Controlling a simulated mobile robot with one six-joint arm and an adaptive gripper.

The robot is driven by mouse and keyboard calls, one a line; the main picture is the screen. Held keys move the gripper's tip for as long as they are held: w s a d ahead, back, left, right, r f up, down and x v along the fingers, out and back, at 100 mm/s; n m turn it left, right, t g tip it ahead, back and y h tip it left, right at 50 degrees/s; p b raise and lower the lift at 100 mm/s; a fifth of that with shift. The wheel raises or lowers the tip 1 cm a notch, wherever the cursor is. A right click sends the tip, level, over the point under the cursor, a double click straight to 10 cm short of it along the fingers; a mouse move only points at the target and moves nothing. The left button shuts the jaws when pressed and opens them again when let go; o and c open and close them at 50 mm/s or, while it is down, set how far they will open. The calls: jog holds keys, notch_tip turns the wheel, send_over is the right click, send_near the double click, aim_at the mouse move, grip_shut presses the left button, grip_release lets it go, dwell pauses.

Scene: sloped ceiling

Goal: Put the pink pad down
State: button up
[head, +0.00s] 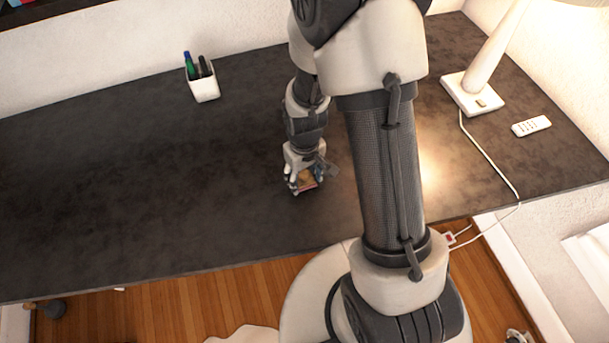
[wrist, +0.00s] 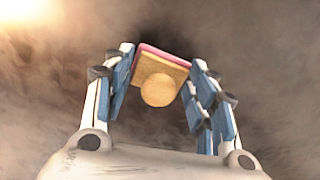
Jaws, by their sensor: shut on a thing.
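My gripper (head: 303,185) is over the dark desk (head: 150,180), close to its surface, in the middle of the head view. It is shut on the pink pad (wrist: 172,51), which shows in the wrist view as a thin pink edge behind a tan square layer with a round tan knob. The blue-lined fingers of my gripper (wrist: 162,88) stand on both sides of it. In the head view the pad is small and partly hidden by the fingers. I cannot tell whether it touches the desk.
A white cup with pens (head: 204,86) stands at the back left. A white lamp (head: 474,92) and a white remote (head: 531,126) are at the right, with a cable (head: 490,160) running to the front edge. The desk's left side is clear.

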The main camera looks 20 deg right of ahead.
jog(key=shift+f, duration=0.2)
jog(key=o, duration=1)
jog(key=shift+c, duration=0.2)
notch_tip(320, 180, up, 13)
jog(key=p, duration=0.4)
notch_tip(320, 180, up, 14)
jog(key=m+t, duration=0.1)
jog(key=t, duration=0.1)
send_over(305, 174)
jog(key=s, duration=0.5)
jog(key=s+r+m+t, duration=0.1)
jog(key=s+r+t, duration=0.1)
jog(key=s+r, duration=0.5)
jog(key=s, duration=0.3)
jog(key=shift+r+t, duration=0.3)
jog(key=shift+r, duration=0.05)
jog(key=shift+w+a, duration=0.1)
